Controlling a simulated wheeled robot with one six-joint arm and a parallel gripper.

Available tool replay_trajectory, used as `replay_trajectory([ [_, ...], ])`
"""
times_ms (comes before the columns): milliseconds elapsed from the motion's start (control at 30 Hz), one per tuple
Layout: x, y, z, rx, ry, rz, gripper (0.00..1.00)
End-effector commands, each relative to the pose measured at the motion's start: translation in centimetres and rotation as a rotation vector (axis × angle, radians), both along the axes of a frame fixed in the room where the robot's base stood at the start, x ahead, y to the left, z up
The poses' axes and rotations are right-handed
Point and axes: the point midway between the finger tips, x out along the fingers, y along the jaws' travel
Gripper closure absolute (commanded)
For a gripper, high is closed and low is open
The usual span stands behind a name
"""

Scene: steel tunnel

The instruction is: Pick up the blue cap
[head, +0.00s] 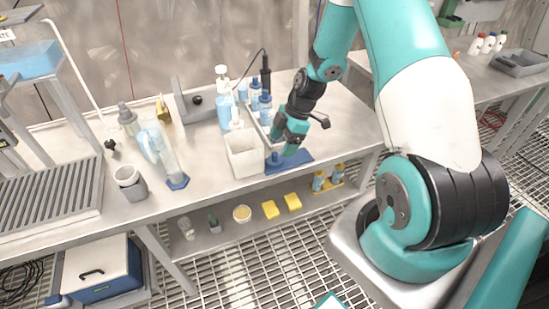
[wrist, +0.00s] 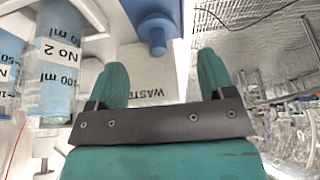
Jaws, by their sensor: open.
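In the head view, the blue cap (head: 274,158) is a small blue piece at the left part of a flat blue mat (head: 300,161) on the steel bench. In the wrist view, a blue knob-like piece (wrist: 156,34), which looks like the cap, shows at the top centre against a blue surface. My gripper (head: 289,148) is just above the mat, to the right of the cap. In the wrist view, its teal fingers (wrist: 162,78) are apart with nothing held between them. The blue piece lies beyond the fingertips.
A white waste box (head: 243,155) stands close left of my gripper and shows behind the fingers in the wrist view (wrist: 150,88). Labelled blue-liquid bottles (wrist: 57,60) are at left there. A blue-based cylinder (head: 172,160) stands further left.

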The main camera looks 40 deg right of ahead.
Motion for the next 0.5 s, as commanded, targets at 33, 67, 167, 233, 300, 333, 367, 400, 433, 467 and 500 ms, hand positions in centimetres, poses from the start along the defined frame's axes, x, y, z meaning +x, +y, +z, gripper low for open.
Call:
replay_trajectory([
  [33,0.1,0.1,-0.2,0.0,0.0,0.001,0.24],
  [67,0.1,0.2,-0.3,0.0,0.0,0.001,0.24],
  [167,0.3,0.8,-1.3,0.001,0.002,0.002,0.24],
  [233,0.5,1.3,-2.2,0.001,0.004,0.002,0.24],
  [300,0.7,1.7,-3.2,0.001,0.004,0.002,0.24],
  [333,0.8,1.8,-3.6,0.001,0.002,0.001,0.24],
  [367,0.8,1.9,-4.0,0.001,0.002,0.0,0.24],
  [400,0.8,2.0,-4.3,0.0,0.001,-0.001,0.24],
  [433,0.9,2.1,-4.5,0.0,0.001,-0.001,0.24],
  [467,0.9,2.1,-4.6,-0.001,0.001,-0.001,0.24],
  [500,0.9,2.2,-4.8,-0.001,0.001,-0.001,0.24],
])
